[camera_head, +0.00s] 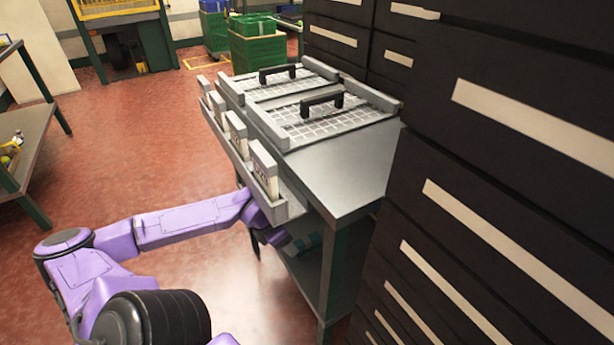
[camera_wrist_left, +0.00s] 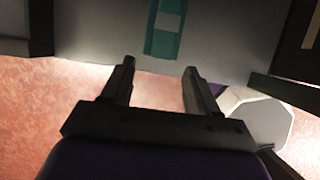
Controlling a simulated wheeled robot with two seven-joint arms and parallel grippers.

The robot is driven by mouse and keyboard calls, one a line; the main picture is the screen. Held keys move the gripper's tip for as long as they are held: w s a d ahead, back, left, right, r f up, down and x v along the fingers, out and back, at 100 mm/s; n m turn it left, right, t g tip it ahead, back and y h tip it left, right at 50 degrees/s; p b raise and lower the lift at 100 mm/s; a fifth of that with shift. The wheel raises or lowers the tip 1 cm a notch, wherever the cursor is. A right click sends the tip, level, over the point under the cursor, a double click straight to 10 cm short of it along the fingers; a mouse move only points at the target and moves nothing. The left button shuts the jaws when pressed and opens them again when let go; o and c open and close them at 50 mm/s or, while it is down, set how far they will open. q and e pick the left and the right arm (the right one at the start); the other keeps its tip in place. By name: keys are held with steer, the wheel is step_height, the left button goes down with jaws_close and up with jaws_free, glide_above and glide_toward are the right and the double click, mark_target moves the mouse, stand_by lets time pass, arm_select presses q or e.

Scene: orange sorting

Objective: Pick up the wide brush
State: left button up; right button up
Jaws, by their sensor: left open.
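I cannot make out a wide brush for certain in either view. My left arm reaches in from the left in the head view, and its gripper sits low beside the near left edge of the metal bench (camera_head: 352,190), mostly hidden there. In the left wrist view my left gripper (camera_wrist_left: 159,74) is open, with nothing between its fingers. A teal piece (camera_wrist_left: 165,14) with a grey patch lies on a grey surface (camera_wrist_left: 100,35) beyond the fingertips; I cannot tell what it is. My right gripper is not in view.
Two mesh panels with black handles (camera_head: 322,103) lie on the bench top. A side rail holds several labelled cards (camera_head: 236,130). Black drawers (camera_head: 480,200) crowd the right side. Red floor (camera_head: 130,150) is clear at left. Green crates (camera_head: 256,48) stand at the back.

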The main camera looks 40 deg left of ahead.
mark_target(306, 240)
arm_select(q)
steer(key=shift+w+d+b, duration=0.25)
steer(key=shift+w+b, duration=0.05)
steer(key=shift+w, duration=0.45)
steer(key=w+b, duration=0.1)
steer(key=w, duration=0.1)
steer(key=shift+w+d+f+b, duration=0.15)
steer(key=shift+w+d+b, duration=0.2)
steer(key=shift+b, duration=0.05)
steer(key=b+x, duration=0.1)
steer(key=x, duration=0.2)
steer(key=shift+w+b, duration=0.15)
steer(key=shift+b, duration=0.25)
steer(key=shift+d, duration=0.1)
jaws_close()
